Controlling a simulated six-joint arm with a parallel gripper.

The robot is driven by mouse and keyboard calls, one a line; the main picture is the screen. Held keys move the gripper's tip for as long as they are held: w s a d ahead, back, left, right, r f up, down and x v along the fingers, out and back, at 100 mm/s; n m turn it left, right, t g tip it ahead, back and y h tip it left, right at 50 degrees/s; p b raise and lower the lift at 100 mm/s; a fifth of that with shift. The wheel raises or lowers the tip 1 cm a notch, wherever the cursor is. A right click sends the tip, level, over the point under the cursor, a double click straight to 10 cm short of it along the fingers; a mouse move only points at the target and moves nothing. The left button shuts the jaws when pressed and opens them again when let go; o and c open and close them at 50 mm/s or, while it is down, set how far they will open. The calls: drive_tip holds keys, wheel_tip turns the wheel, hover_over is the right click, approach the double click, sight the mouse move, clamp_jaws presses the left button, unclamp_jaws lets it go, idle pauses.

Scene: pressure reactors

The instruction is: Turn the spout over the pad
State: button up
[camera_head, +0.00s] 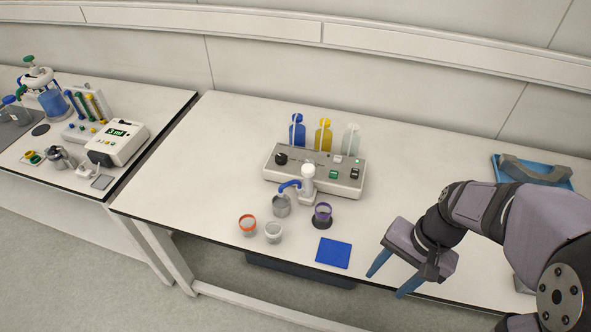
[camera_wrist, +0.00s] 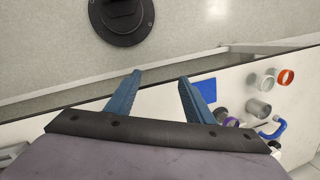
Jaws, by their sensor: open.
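The blue spout (camera_head: 290,185) extends left from a white-capped post (camera_head: 308,172) at the front of the dispenser unit (camera_head: 314,172). Its end is above a grey metal cup (camera_head: 281,207). The flat square blue pad (camera_head: 333,253) lies near the table's front edge, to the right of and nearer than the spout. The wrist view also shows the pad (camera_wrist: 203,90) and the blue spout (camera_wrist: 273,130) at right. My gripper (camera_head: 388,278) is open and empty, right of the pad at the front edge. Its blue fingers (camera_wrist: 160,84) are well apart, touching nothing.
Blue, yellow and clear bottles (camera_head: 323,136) stand behind the unit. A blue tray (camera_head: 535,172) is at right. The table's middle right is clear.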

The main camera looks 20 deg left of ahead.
drive_tip(key=w+a+r+m+y+b, duration=0.1)
drive_tip(key=w+a+m+y+b, duration=0.4)
drive_tip(key=w+a, duration=0.5)
drive_tip(key=w+a+m+t+y+b, duration=0.1)
drive_tip(key=w+a+m+y+b, duration=0.4)
drive_tip(key=w+a+m+y, duration=0.4)
drive_tip(key=w+a+y, duration=0.1)
drive_tip(key=w, duration=0.4)
drive_tip(key=shift+w+a+r+y+b, duration=0.2)
drive_tip(key=shift+a+r+y+b, duration=0.05)
drive_tip(key=shift+r+y+b, duration=0.1)
drive_tip(key=a+p, duration=0.1)
drive_tip(key=a, duration=0.6)
drive_tip(key=shift+a, duration=0.15)
clamp_jaws()
